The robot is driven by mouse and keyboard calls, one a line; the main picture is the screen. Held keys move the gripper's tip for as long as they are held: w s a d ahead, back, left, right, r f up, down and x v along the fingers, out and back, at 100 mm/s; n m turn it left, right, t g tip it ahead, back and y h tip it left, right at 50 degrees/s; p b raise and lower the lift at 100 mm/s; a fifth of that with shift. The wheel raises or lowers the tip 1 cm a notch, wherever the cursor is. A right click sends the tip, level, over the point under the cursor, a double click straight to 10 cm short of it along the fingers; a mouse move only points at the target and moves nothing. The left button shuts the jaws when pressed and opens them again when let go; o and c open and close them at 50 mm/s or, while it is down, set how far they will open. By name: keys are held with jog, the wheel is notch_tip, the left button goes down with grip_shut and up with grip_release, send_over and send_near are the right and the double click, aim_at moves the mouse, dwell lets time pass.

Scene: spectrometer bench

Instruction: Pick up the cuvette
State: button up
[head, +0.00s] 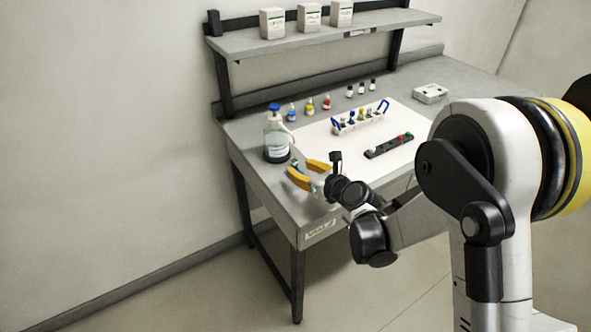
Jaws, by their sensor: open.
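My gripper (298,166) is open, its two yellow-orange fingers spread above the front left part of the bench, close to the wash bottle. A small bluish thing shows by the fingertips, too small to tell what it is. I cannot single out the cuvette for sure. A white rack (345,129) with blue end handles stands on the white mat and holds several small pieces with coloured tops. My gripper is in front of this rack and to its left, apart from it. My wrist hides part of the bench's front edge.
A clear wash bottle (277,143) with a blue cap stands at the left. A dark strip (381,150) with red and green parts lies on the white mat (322,138). Several small bottles line the back. A white box (430,93) sits right. A shelf (272,46) overhangs the rear.

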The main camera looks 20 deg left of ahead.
aim_at(296, 166)
jog(key=b+x, duration=0.1)
jog(key=x, duration=0.3)
jog(key=shift+w+a+f, duration=0.1)
jog(key=shift+a+f, duration=0.05)
jog(key=shift+f, duration=0.05)
jog(key=shift+r, duration=0.1)
grip_shut()
